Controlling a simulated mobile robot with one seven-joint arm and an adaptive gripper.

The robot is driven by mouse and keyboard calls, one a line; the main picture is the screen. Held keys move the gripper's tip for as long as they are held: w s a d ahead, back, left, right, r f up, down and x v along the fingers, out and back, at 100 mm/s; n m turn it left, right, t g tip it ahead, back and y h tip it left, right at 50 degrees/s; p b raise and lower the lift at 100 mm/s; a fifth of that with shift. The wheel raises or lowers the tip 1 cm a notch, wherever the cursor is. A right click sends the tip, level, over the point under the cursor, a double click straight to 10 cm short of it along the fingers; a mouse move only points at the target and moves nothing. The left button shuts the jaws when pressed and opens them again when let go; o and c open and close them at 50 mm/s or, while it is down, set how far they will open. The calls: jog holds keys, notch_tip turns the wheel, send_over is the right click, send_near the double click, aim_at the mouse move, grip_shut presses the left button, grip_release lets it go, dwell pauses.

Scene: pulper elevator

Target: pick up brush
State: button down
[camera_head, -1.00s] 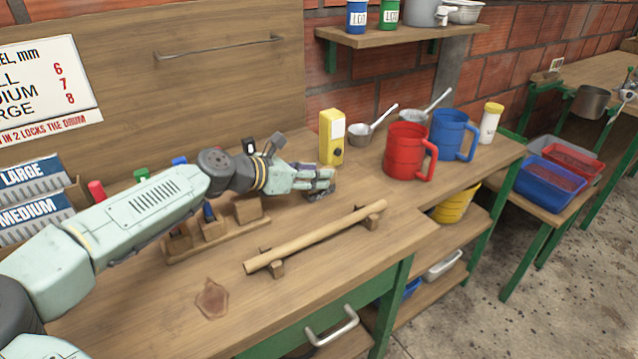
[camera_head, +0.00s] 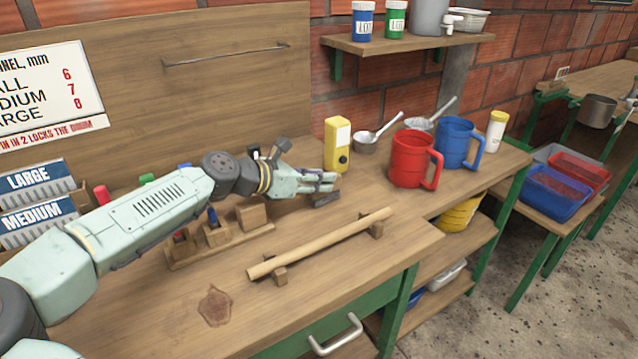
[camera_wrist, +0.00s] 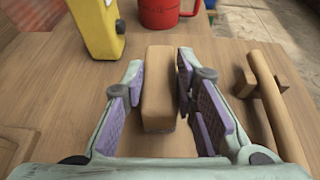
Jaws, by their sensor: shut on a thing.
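The brush (camera_wrist: 158,90) shows in the wrist view as a long wooden block with rounded edges, lying lengthwise between my fingers. My gripper (camera_wrist: 155,95) is shut on it, with purple pads on both sides. In the head view my gripper (camera_head: 328,182) is low over the bench, in front of the yellow box. A dark part of the brush (camera_head: 326,200) shows just under the fingertips. The bristles cannot be made out clearly, and I cannot tell whether the brush still touches the bench.
A yellow box (camera_head: 337,147) stands just behind my gripper, with a red mug (camera_head: 409,160) and blue mug (camera_head: 456,144) to the right. A wooden rod (camera_head: 320,243) on blocks lies in front. A wooden holder (camera_head: 216,240) stands to the left.

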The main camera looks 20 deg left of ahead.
jog(key=shift+r, duration=0.35)
jog(key=shift+s+a+r+b, duration=0.1)
jog(key=shift+s+r+b, duration=0.1)
jog(key=shift+r+b, duration=0.75)
jog(key=s+a+r+b, duration=0.1)
jog(key=s+b, duration=0.1)
jog(key=s, duration=0.5)
jog(key=s+a+b, duration=0.2)
jog(key=s, duration=0.6)
jog(key=shift+s+r, duration=0.15)
jog(key=shift+r, duration=0.25)
jog(key=c, duration=1.8)
grip_release()
jog(key=shift+c, duration=0.2)
jog(key=c, duration=0.5)
jog(key=shift+o, duration=0.2)
